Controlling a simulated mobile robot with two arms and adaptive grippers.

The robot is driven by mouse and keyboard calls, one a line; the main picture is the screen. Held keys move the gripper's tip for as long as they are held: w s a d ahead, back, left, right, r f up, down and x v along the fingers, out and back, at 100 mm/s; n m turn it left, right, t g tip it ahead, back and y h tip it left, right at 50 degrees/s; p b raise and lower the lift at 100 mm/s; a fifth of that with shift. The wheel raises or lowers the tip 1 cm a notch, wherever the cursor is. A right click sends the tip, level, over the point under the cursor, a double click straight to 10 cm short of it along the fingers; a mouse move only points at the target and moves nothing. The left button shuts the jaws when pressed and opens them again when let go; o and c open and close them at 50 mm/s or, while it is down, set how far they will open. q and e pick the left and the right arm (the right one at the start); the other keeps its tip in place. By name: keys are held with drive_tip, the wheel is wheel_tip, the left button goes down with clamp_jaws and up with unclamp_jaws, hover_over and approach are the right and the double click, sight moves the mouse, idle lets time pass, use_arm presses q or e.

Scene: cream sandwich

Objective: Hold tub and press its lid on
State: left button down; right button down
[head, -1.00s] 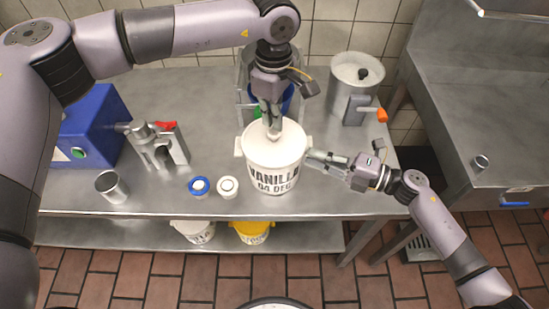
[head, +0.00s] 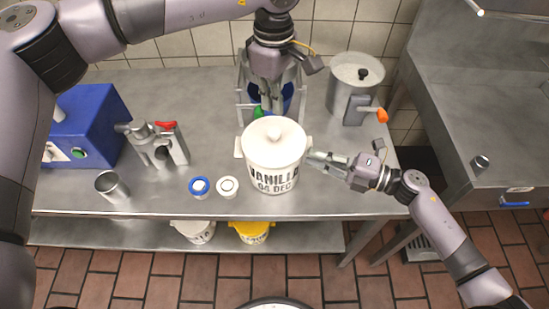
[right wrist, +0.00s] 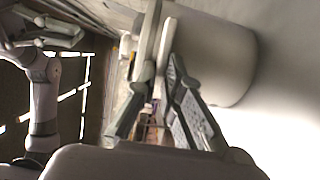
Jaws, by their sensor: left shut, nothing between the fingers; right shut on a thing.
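The white tub (head: 275,172), marked VANILLA 04 DEC, stands upright on the steel table. Its white lid (head: 258,138), with a knob on top, sits on the rim and looks level. My left gripper (head: 270,106) is shut and empty, apart from the lid, just behind it in the head view. My right gripper (head: 312,159) is shut on the ear at the tub's right side. In the right wrist view, the tub (right wrist: 215,55) fills the upper right, and the right fingers (right wrist: 160,55) pinch the ear beside its wall.
A clear-sided frame with a blue container (head: 287,97) stands behind the tub. A lidded steel pot (head: 352,92) is at back right. Two small round pieces (head: 228,187) (head: 199,188) and a steel cup (head: 111,187) lie left of the tub.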

drive_tip(key=c, duration=1.6)
unclamp_jaws()
drive_tip(key=shift+c, duration=0.2)
drive_tip(key=v, duration=1.2)
drive_tip(key=shift+s+f, duration=0.1)
drive_tip(key=shift+f, duration=0.05)
